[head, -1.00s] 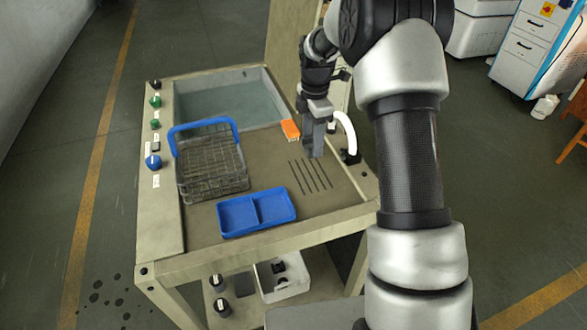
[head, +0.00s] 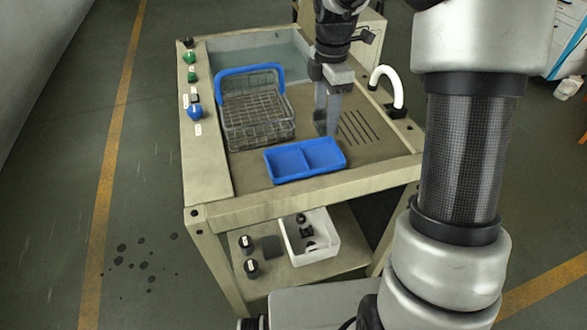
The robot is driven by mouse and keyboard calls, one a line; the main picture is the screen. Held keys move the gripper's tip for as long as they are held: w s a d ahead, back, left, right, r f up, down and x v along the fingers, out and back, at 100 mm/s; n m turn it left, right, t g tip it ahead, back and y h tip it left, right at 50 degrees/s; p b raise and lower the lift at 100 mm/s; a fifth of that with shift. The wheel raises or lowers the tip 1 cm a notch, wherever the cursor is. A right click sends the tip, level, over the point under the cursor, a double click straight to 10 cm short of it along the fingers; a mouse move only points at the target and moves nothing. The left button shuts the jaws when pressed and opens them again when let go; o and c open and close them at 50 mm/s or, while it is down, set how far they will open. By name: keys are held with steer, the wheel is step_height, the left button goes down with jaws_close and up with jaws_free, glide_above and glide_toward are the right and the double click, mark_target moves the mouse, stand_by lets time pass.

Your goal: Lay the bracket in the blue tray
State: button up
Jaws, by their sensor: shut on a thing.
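The blue tray (head: 305,176) lies near the front edge of the wash bench and has two compartments, both empty. My gripper (head: 327,126) points down, its tips just behind the tray's back right rim in the head view. It is shut on a small grey piece, which I take as the bracket. The piece is hard to tell from the grey fingers, and its shape is mostly hidden. I cannot tell how high it is above the bench.
Dark drain slots (head: 358,127) and a white curved spout (head: 390,82) are to the right. A water basin (head: 255,48) is at the back. A white bin (head: 312,240) sits on the lower shelf.

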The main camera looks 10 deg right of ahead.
steer(key=shift+s+a+f, duration=0.1)
steer(key=shift+s+f, duration=0.05)
step_height(320, 180, down, 10)
steer(key=shift+r+b, duration=0.2)
steer(key=shift+b, duration=0.6)
steer(key=shift+f, duration=0.15)
steer(key=o, duration=1.3)
